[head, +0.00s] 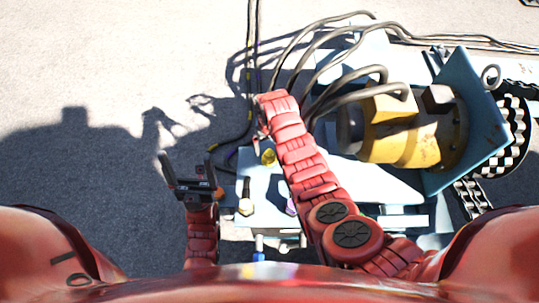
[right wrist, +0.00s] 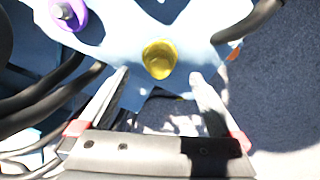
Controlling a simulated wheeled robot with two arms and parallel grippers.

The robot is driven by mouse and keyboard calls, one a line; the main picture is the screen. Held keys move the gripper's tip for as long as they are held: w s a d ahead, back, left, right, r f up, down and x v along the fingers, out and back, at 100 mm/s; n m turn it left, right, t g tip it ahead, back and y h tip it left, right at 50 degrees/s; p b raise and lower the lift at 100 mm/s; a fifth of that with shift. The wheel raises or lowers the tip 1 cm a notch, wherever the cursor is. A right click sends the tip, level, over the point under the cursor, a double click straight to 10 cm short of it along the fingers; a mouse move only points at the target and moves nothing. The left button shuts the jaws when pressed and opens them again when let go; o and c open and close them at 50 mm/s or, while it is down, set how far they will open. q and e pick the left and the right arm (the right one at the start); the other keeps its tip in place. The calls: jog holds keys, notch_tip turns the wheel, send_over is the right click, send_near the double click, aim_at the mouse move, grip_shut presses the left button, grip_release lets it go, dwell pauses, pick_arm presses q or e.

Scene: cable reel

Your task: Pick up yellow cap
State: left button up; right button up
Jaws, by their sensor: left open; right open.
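The yellow cap (head: 268,156) sits on the light blue plate near its far edge in the head view. In the right wrist view the yellow cap (right wrist: 159,59) is just beyond the gap between the fingertips, near the middle. My right gripper (right wrist: 159,77) is open and empty, with one finger on each side of the line to the cap. In the head view my right gripper (head: 259,136) is partly hidden by its own arm, close to the cap. My left gripper (head: 189,163) is open and empty, left of the plate.
A purple cap (right wrist: 68,14) and a pale cap (head: 246,207) are also on the light blue plate (head: 262,190). Dark cables (head: 250,80) run past the plate's far side. A yellow cylindrical machine (head: 420,130) stands to the right. Open ground lies left.

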aim_at(269, 152)
jog(key=shift+f+b, duration=0.3)
jog(key=shift+f, duration=2.3)
grip_shut()
jog(key=shift+r, duration=0.15)
